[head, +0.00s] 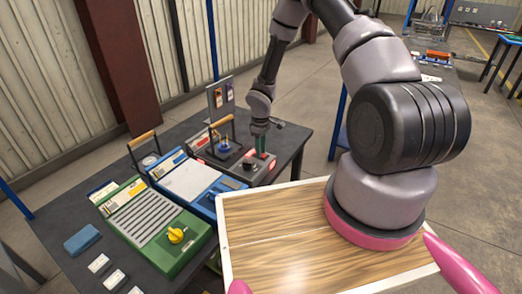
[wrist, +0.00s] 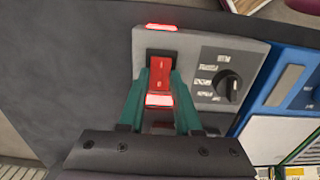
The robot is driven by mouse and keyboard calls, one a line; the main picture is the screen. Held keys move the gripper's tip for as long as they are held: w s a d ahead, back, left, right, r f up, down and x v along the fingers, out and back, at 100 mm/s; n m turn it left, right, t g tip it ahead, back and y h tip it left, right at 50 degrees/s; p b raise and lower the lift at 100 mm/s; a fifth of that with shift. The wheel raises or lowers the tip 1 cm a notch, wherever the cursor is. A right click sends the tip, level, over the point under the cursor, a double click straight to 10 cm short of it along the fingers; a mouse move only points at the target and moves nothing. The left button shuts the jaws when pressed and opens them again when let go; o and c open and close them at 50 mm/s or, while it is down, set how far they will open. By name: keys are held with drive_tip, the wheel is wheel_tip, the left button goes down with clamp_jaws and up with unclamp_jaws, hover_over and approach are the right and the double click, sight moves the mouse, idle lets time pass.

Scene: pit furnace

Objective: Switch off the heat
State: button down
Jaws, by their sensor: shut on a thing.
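A red rocker switch (wrist: 160,73) is set in a grey control panel (wrist: 205,55) in the wrist view. A red lamp (wrist: 161,27) glows above it, and another bright red-white light (wrist: 159,100) shows below it. A black rotary knob (wrist: 228,86) with printed labels sits to the right of the switch. My gripper (wrist: 158,82) has its two teal fingers on either side of the red switch, shut on it. In the head view my gripper (head: 261,150) reaches down to the grey unit (head: 247,172) at the right end of the dark table; the arm and fingers partly hide the switch.
A blue-framed unit (head: 191,180) and a green unit (head: 150,222) with a yellow knob (head: 176,235) stand left of the grey unit. Wooden-topped handles (head: 221,121) rise behind them. A blue block (head: 82,240) lies on the table (head: 55,225) at front left.

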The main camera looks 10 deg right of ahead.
sight(254, 153)
drive_tip(key=shift+w+a+g+h, duration=0.1)
drive_tip(key=shift+w+g+h, duration=0.05)
drive_tip(key=shift+g+h, duration=0.4)
drive_tip(key=shift+w+a+g+h, duration=0.1)
drive_tip(key=shift+w+g+h, duration=0.05)
drive_tip(key=shift+g+h, duration=0.35)
drive_tip(key=c, duration=0.6)
unclamp_jaws()
drive_tip(key=v, duration=1)
drive_tip(key=shift+r, duration=0.35)
drive_tip(key=shift+a, duration=0.1)
